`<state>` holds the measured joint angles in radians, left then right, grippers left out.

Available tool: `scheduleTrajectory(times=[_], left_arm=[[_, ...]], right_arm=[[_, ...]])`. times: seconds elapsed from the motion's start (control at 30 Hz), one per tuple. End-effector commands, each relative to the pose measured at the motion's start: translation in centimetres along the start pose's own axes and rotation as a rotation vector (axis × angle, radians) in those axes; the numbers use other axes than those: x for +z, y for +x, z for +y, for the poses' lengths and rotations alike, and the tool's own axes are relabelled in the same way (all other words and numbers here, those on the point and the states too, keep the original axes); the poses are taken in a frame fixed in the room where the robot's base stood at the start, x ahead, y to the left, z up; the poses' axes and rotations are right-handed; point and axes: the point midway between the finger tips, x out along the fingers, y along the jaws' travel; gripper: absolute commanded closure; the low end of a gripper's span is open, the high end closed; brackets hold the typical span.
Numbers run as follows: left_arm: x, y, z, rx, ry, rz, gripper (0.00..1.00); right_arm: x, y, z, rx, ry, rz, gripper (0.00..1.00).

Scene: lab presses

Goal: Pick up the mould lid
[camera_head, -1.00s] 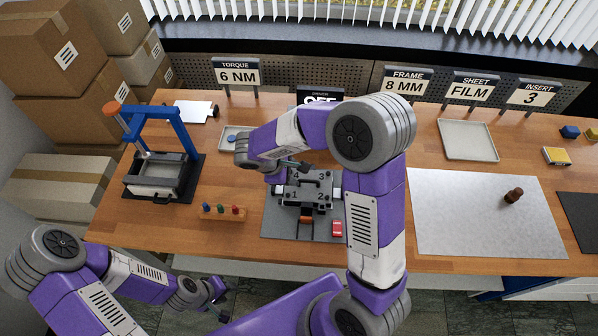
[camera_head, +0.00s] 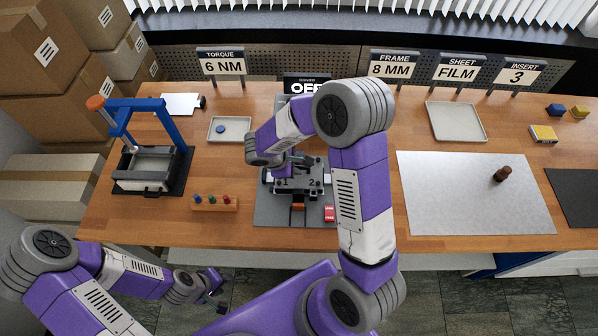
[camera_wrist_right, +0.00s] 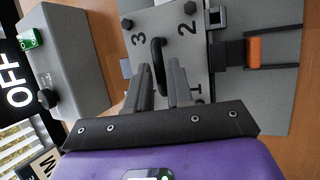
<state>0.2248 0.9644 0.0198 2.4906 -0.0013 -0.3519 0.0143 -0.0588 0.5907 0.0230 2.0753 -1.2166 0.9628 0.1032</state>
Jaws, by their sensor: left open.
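The mould lid (camera_head: 312,186) is a grey plate with numbers and a black handle, sitting on the mould in the middle of the bench. In the right wrist view the lid (camera_wrist_right: 190,65) shows the numbers 3 and 2 and its arched black handle (camera_wrist_right: 158,62). My right gripper (camera_wrist_right: 162,75) is over the lid, its two fingers apart with the handle between them; I cannot tell whether they touch it. In the head view my right arm hides part of the lid. My left gripper (camera_head: 219,292) is open and empty, low in front of the bench.
A blue-framed press (camera_head: 150,140) stands at the left. A wooden block with coloured pegs (camera_head: 215,204) and a red item (camera_head: 329,213) lie near the mould. A driver box reading OFF (camera_wrist_right: 62,70) stands beside the lid. A pale sheet (camera_head: 450,200) covers the bench at the right.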

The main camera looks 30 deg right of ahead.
Motion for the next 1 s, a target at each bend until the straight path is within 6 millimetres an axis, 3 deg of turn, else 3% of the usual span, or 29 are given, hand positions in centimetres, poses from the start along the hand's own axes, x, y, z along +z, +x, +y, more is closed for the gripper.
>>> scheduleTrajectory(times=[0.03,0.13,1.0], left_arm=[[0.0,0.0,0.0,0.0,0.0,0.0,0.57],[0.0,0.0,0.0,0.0,0.0,0.0,0.57],[0.01,0.0,0.0,0.0,0.0,0.0,0.57]], right_arm=[[0.0,-0.02,0.0,0.0,0.0,0.0,0.87],[0.0,-0.02,0.0,0.0,0.0,0.0,1.0],[-0.02,-0.05,0.02,0.001,0.0,0.001,1.0]])
